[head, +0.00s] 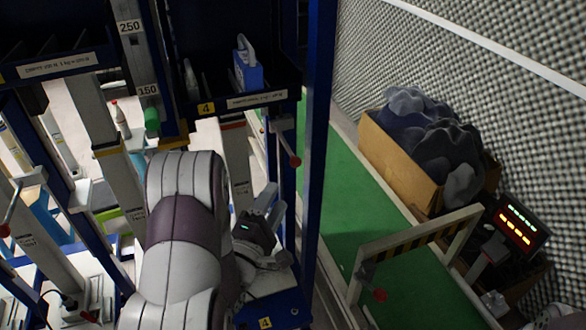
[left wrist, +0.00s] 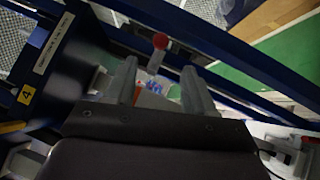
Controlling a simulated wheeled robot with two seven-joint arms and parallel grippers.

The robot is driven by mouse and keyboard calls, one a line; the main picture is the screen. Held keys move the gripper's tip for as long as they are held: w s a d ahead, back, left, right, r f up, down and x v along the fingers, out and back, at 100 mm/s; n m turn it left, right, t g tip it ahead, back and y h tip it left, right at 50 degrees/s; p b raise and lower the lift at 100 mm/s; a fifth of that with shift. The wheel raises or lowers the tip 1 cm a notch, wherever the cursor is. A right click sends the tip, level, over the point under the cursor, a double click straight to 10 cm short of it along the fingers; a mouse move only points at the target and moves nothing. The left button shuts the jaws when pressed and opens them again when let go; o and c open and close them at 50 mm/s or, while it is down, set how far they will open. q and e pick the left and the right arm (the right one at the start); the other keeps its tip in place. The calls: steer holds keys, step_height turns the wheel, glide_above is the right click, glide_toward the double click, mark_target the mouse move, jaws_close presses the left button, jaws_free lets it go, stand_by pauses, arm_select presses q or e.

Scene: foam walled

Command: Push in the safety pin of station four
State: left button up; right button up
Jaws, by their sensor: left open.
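Station four carries yellow "4" labels on its shelf (head: 206,108) and its base (head: 265,322). A red ball on a short grey rod (head: 295,161) sticks out from its post, and a red ball also shows in the left wrist view (left wrist: 160,41). I cannot tell whether this is the safety pin or how far in it sits. My left gripper (head: 277,212) is open and empty, below the red ball and apart from it in the head view. In the left wrist view its two grey fingers (left wrist: 158,85) stand apart, with the ball beyond them.
A dark blue upright (head: 316,130) stands close to the right of my left gripper. A blue container (head: 247,72) sits on the shelf above. A striped barrier (head: 425,238) and a box of dark lumps (head: 395,160) stand right, around the clear green floor (head: 345,200).

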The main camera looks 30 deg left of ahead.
mark_target(294, 166)
arm_select(q)
steer(key=p+x, duration=0.1)
steer(key=x, duration=0.9)
steer(key=shift+w+d, duration=0.15)
steer(key=shift+w, duration=0.05)
